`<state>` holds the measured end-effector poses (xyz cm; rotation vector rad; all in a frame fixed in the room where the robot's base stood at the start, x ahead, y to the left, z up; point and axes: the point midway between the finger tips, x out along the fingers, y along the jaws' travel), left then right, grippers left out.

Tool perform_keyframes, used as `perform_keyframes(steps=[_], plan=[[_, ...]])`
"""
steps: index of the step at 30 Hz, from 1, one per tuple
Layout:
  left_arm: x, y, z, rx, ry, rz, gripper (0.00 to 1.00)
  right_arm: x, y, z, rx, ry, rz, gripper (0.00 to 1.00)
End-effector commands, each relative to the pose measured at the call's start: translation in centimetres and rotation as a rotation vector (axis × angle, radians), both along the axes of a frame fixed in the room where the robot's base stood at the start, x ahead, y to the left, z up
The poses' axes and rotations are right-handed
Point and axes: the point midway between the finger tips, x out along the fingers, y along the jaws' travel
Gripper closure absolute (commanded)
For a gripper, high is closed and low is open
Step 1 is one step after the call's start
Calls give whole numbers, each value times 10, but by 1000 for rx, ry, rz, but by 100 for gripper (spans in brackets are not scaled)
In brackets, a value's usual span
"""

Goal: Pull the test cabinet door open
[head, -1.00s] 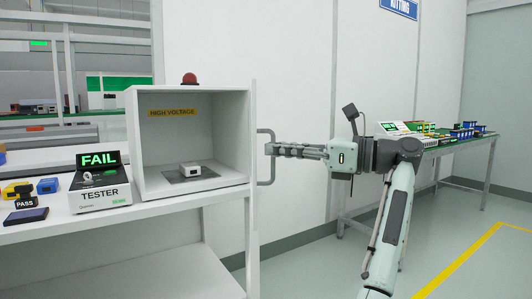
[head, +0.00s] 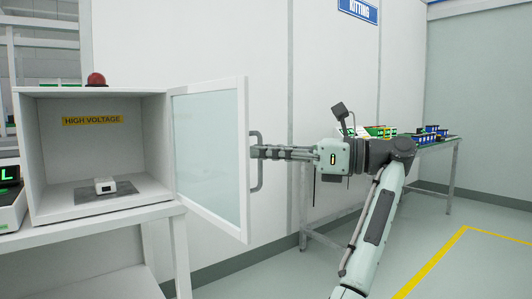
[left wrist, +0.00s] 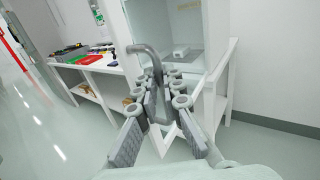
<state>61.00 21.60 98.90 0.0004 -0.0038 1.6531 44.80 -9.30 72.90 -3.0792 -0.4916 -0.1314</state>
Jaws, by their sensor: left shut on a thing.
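The test cabinet (head: 150,205) is a white open-fronted box on a white bench, at the left in the head view. Its door (head: 242,95), a white frame with a glass pane, stands swung open from the cabinet's right side. A grey handle (head: 257,183) is on the door's outer face; it also shows in the left wrist view (left wrist: 138,49). My left gripper (head: 258,152) is shut around the upright bar of the handle. In the left wrist view its fingers (left wrist: 157,97) meet at the bar. My right gripper is not in view.
A small white device (head: 105,186) sits on a dark pad inside the cabinet. A red beacon (head: 96,80) stands on top. A tester is partly cut off at the left edge. A table with parts (head: 448,141) stands behind my arm. The floor at the right is clear.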

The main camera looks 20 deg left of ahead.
Motion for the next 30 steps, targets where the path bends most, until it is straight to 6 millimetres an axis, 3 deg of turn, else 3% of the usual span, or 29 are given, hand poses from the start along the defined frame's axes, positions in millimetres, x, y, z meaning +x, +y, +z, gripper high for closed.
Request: perform_keyframes(steps=[1,15,16,20,30], plan=[[2,7,2,2,0,2,100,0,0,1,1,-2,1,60],[2,7,3,2,-2,2,100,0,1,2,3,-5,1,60],[2,7,3,2,-2,3,89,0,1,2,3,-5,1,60],[1,6,2,2,-2,3,73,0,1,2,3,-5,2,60],[1,3,2,3,-1,1,71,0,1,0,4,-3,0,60]])
